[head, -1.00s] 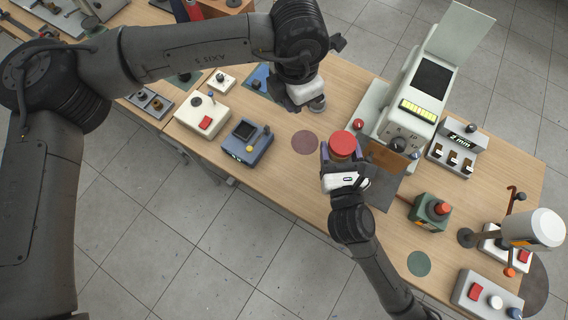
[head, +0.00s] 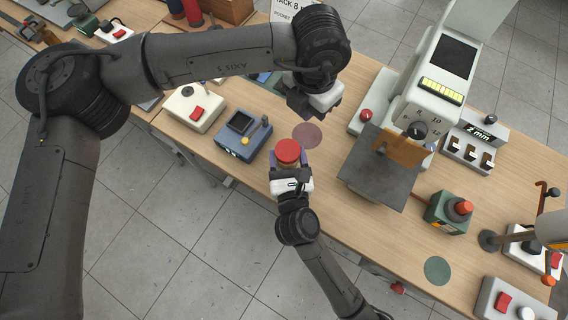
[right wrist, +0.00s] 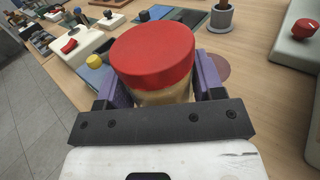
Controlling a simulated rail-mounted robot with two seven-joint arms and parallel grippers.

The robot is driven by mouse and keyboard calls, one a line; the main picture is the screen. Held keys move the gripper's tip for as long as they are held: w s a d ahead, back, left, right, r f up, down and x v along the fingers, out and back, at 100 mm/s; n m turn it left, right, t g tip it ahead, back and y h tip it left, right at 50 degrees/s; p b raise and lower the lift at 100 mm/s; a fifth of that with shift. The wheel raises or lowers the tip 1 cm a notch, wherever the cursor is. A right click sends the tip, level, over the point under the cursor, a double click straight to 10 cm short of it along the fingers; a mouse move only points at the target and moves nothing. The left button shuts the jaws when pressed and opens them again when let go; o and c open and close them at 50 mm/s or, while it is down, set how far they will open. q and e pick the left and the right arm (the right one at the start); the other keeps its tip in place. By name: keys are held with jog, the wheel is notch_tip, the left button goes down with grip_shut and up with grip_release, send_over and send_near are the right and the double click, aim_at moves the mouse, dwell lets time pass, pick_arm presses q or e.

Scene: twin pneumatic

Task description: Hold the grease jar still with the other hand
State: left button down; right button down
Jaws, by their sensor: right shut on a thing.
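The grease jar (head: 288,151), with a red lid and a pale body, is between the fingers of my right gripper (head: 290,168). In the right wrist view the jar (right wrist: 153,55) stands upright between two purple finger pads, shut on its sides. Most of its body is hidden by the lid and gripper. My left gripper (head: 298,104) is above the table, behind the jar and apart from it. It points down toward the lower left; its finger gap cannot be made out.
A mauve disc (head: 307,135) lies just behind the jar. A blue box with a small lever (head: 245,136) stands to its left. A white machine (head: 437,80) with a grey plate (head: 374,177) stands to the right. A grey cup (right wrist: 221,42) shows in the right wrist view.

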aim_at(284, 164)
jog(key=shift+w+a+f, duration=0.1)
jog(key=shift+a+f, duration=0.1)
jog(key=shift+a, duration=0.2)
notch_tip(284, 164, down, 4)
jog(key=b, duration=0.2)
jog(key=shift+b, duration=0.35)
jog(key=shift+c, duration=1.2)
grip_release()
jog(key=s+d, duration=0.1)
jog(key=s, duration=1.1)
jog(key=shift+d+p, duration=0.25)
jog(key=shift+p, duration=0.2)
jog(key=shift+r, duration=0.1)
